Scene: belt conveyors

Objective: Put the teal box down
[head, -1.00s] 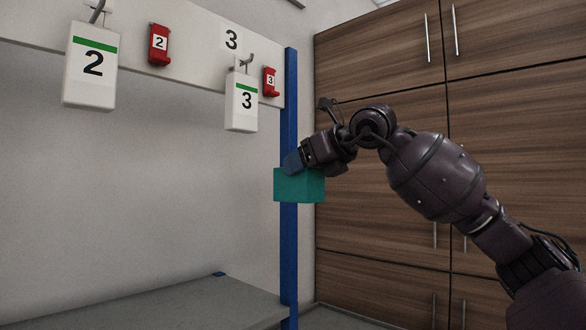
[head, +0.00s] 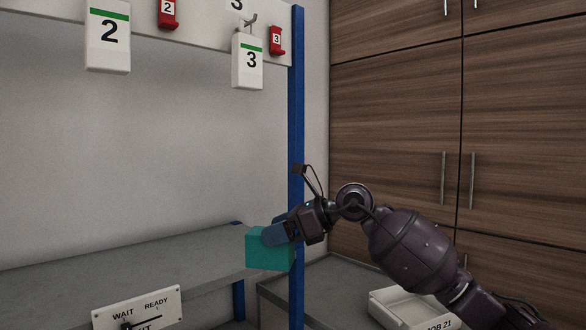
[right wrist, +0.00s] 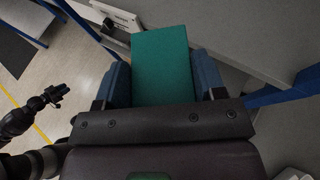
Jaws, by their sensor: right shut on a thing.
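The teal box (head: 268,256) is in the air near the right end of the grey table (head: 130,262), in front of the blue post. My right gripper (head: 276,234) is shut on it, with blue fingers on opposite sides. In the right wrist view the teal box (right wrist: 162,65) sits between both fingers, and the table edge lies beyond it. I cannot tell the exact gap between box and table. My left gripper (right wrist: 55,93) shows small at the left of the right wrist view, away from the box, its jaws too small to read.
A blue post (head: 297,130) stands by the table's right end. A WAIT/READY sign (head: 160,312) is at the front. A white tray marked JOB 21 (head: 390,315) lies on a lower grey surface at right. Numbered cards hang above, including card 3 (head: 248,75). The visible tabletop is clear.

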